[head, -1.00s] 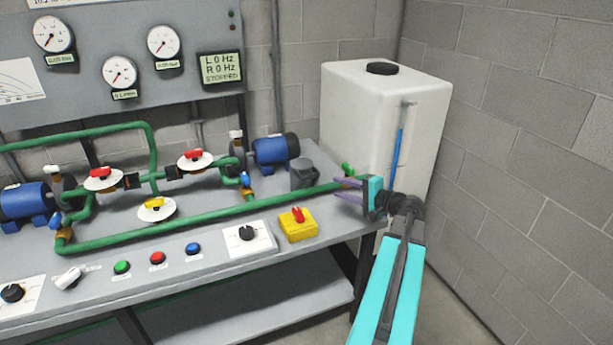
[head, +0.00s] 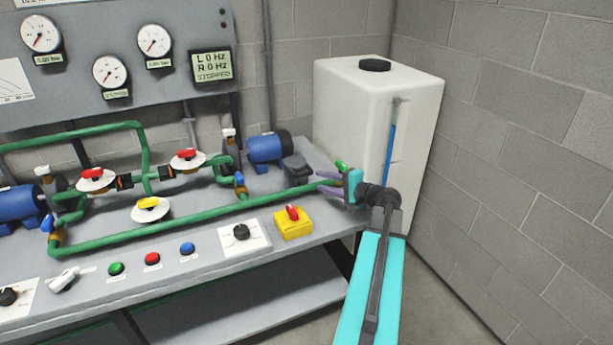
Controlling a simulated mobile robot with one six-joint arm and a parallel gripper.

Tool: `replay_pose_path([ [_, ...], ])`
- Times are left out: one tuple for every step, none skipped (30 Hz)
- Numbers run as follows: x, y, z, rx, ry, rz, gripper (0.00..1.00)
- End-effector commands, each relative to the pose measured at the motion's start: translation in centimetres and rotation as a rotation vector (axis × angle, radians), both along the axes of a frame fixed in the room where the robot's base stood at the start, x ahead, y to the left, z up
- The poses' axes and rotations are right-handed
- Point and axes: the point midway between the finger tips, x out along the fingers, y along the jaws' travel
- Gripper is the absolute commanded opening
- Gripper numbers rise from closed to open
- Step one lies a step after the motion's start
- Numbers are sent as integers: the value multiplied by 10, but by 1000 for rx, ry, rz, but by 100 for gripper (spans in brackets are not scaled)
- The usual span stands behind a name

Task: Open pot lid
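The dark grey pot (head: 297,172) stands on the bench's right end, in front of the blue motor at the back. Its top looks dark and angular; I cannot tell clearly how its lid sits. My gripper (head: 325,184) is just right of the pot, at the right end of the green pipe. Its purple fingers look apart, with nothing clearly held between them. I cannot tell whether they touch the pipe or the pot.
A green valve handle (head: 342,165) is close above my gripper. The white tank (head: 350,110) stands behind it. A yellow switch box (head: 293,226) with a red knob is at the bench's front. Green pipes (head: 200,217) cross the bench (head: 200,270). A block wall (head: 530,170) bounds the right.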

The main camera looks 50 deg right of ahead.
Motion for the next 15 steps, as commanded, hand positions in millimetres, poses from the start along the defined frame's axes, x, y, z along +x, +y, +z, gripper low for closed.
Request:
replay_pose_path([
  [9,0,-1,0,0,2,33],
  [13,0,-2,0,0,2,33],
  [19,-1,-3,0,0,2,33],
  [23,-1,-4,0,0,2,33],
  [28,0,-4,0,0,2,33],
  [33,0,-6,0,1,2,33],
  [37,0,-7,0,1,2,33],
  [41,0,-8,0,1,2,33],
  [47,0,-9,0,1,1,33],
  [51,0,-10,0,1,1,33],
  [55,0,-11,0,1,1,33],
  [60,0,-12,0,1,1,33],
  [64,0,-13,0,0,1,33],
  [67,0,-13,0,0,1,33],
  [72,0,-14,0,0,0,33],
])
